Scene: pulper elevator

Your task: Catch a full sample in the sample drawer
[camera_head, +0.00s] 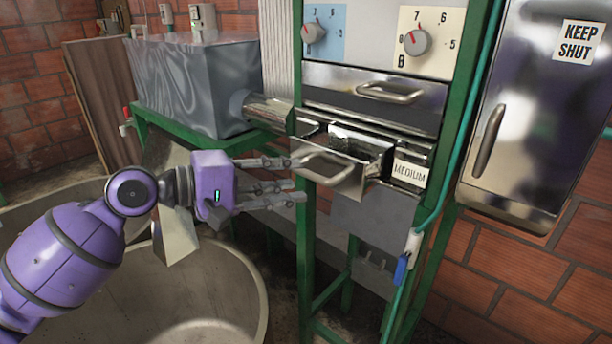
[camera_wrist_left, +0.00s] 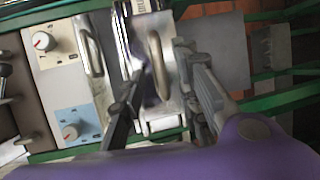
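The sample drawer (camera_head: 365,157) is a small metal drawer pulled out of the green-framed machine, beside a "MEDIUM" label (camera_head: 410,173). Its inside looks dark, and I cannot tell whether it holds any sample. Its curved metal handle (camera_head: 322,170) faces my left gripper (camera_head: 284,180). The left gripper is open, its fingers just left of the handle. In the left wrist view, the handle (camera_wrist_left: 158,62) appears between the spread fingers (camera_wrist_left: 155,72); I cannot tell whether they touch it. My right gripper is not in view.
Above the drawer is a closed drawer front with a handle (camera_head: 390,93), below two dials (camera_head: 415,42) (camera_head: 313,32). A "KEEP SHUT" cabinet (camera_head: 520,110) stands right. A metal tank and pipe (camera_head: 268,110) lie left, with a large round vat (camera_head: 262,285) below my arm.

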